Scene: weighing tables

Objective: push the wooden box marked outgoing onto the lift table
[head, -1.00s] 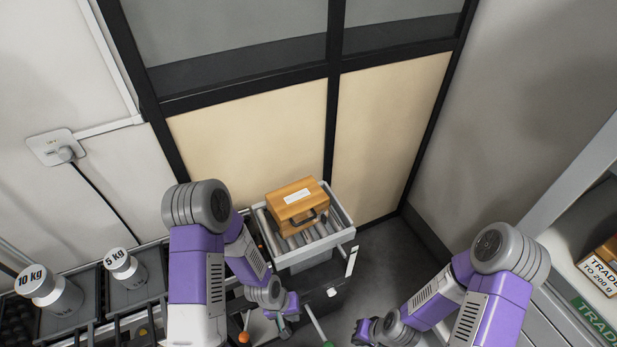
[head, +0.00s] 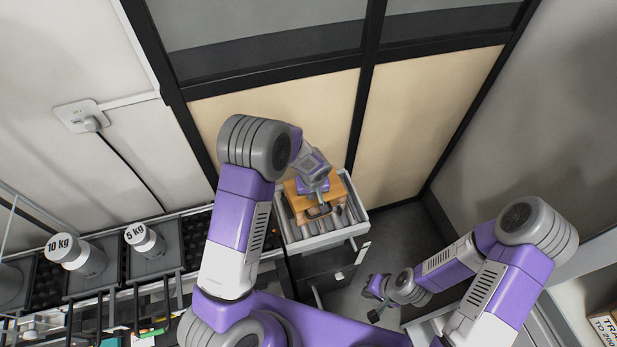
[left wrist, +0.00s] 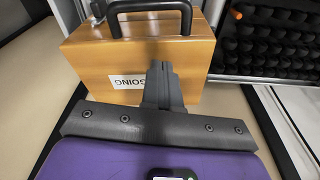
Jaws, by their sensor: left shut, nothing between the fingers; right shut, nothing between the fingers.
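The wooden box (head: 339,188), orange-brown with a black handle, sits on a grey roller-topped table (head: 345,232) against the wall panels. In the left wrist view the box (left wrist: 90,66) shows its handle at the top and a white label, partly hidden, ending in "GOING". My left gripper (head: 323,194) is over the box in the head view. Its shut fingers (left wrist: 162,70) overlap the labelled face in the wrist view; I cannot tell if they touch it. My right gripper (head: 374,314) is shut and empty, low and to the right, away from the box.
Weights marked 10 kg (head: 76,254) and 5 kg (head: 145,240) stand on a bench at the left. Dark floor (head: 395,240) shows right of the roller table. A shelf with another carton (head: 606,325) is at the far right.

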